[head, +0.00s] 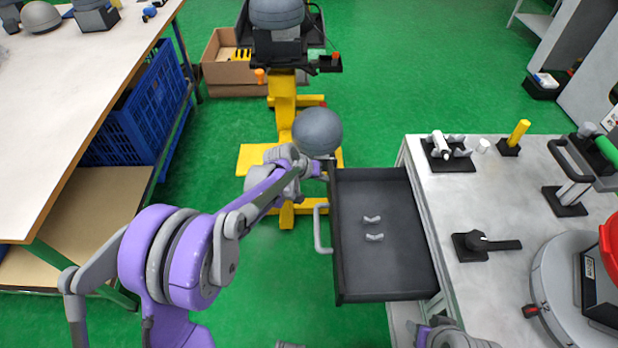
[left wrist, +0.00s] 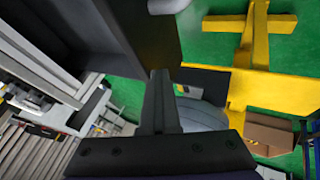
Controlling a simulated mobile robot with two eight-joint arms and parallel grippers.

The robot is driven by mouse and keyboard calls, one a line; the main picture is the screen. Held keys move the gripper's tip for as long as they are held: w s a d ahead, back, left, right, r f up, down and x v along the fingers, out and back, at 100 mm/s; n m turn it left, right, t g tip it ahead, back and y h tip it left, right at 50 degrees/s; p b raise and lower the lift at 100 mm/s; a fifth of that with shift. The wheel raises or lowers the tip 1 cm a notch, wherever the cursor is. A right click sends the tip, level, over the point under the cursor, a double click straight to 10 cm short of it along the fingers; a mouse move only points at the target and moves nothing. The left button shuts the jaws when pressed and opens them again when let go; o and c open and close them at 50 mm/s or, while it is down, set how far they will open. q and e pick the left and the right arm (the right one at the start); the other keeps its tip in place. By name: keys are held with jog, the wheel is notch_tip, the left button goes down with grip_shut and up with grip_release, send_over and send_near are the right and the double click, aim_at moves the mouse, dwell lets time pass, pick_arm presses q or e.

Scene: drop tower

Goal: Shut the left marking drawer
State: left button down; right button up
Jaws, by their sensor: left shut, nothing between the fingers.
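The drawer (head: 385,270) is a dark grey tray pulled out to the left from the bench on the right. Its light grey bar handle (head: 320,230) is on the left-hand front panel. Two small grey curved pieces lie inside. My left gripper (head: 321,168) is shut and empty at the far end of that front panel, close to its corner. In the left wrist view the closed fingers (left wrist: 160,100) point towards the dark drawer panel (left wrist: 145,30), with part of the handle (left wrist: 168,5) at the top edge. I cannot tell whether they touch the panel.
A grey dome (head: 317,132) stands just beyond my left gripper, by a yellow stand (head: 284,100). The bench top (head: 450,205) on the right holds tools and fixtures. A long table (head: 75,110) is at left. Green floor is clear left of the drawer.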

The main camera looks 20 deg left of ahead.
pick_arm(q)
jog(key=w+d, duration=0.2)
jog(key=d, duration=0.7)
jog(key=w+d, duration=0.3)
jog(key=d, duration=0.7)
jog(key=shift+w+d, duration=0.2)
jog(key=shift+w, duration=0.1)
